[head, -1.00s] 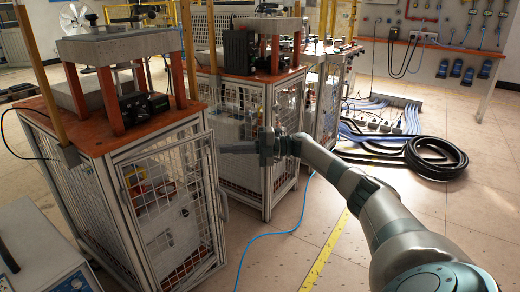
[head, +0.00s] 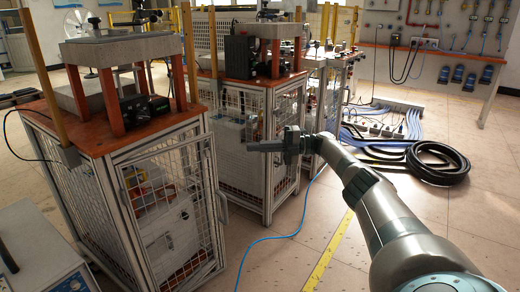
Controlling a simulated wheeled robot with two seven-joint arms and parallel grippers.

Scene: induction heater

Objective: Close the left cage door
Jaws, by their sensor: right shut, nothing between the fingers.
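The left cage door (head: 168,213) is a white wire-mesh panel in a metal frame on the front of the left cage (head: 82,200). Its top edge slopes away from the cage frame above it toward the right, so it appears slightly ajar. A handle (head: 223,207) shows at its right edge. My right gripper (head: 250,147) is shut and empty, fingers pointing left. In the picture it is right of the door's upper right edge, apart from it and in front of the second cage. My left gripper is not in view.
A second cage (head: 240,165) stands behind, right of the left cage. A blue cable (head: 285,235) crosses the tiled floor near a yellow line (head: 328,250). A black hose coil (head: 437,163) lies at right. A grey box (head: 40,235) is at lower left.

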